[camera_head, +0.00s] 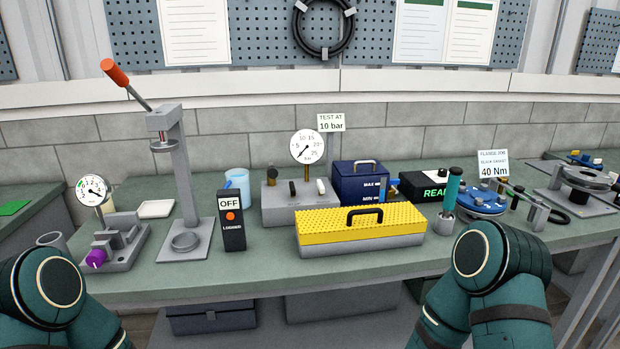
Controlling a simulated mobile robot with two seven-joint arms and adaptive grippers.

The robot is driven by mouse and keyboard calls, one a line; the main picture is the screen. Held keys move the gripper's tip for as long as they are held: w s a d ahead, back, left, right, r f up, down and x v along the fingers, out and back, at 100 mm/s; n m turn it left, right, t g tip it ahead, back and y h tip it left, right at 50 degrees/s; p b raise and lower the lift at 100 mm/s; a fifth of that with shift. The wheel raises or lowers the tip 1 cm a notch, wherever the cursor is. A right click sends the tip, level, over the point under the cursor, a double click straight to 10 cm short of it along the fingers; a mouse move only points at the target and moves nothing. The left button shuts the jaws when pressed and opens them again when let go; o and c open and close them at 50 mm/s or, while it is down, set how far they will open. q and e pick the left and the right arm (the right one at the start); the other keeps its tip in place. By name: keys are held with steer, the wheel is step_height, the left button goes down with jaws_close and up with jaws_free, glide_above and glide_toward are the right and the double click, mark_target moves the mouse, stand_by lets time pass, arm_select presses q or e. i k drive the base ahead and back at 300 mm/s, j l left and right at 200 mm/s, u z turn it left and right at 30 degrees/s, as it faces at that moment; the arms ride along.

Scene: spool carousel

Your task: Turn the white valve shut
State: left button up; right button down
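The white valve (320,186) is a small white handle on the front right of a grey test block (285,213) at the middle of the bench. It looks roughly upright, but it is too small to tell whether it is open or shut. A similar black handle (292,188) sits to its left. A round pressure gauge (308,147) stands on the block above them. Only teal links of my two arms show, at the lower left and lower right. Neither gripper is in view, and neither arm link touches the block.
A yellow-lidded toolbox (360,228) stands in front of the block and hides its lower right. A black OFF box (231,222) is at its left, a dark blue case (358,182) at its right. A tall grey press (182,180) stands further left. Bare bench lies along the front.

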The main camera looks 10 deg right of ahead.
mark_target(322, 189)
steer(key=i+j+z, duration=0.2)
steer(key=z, duration=0.15)
steer(key=i+j+z, duration=0.2)
steer(key=j+z, duration=0.15)
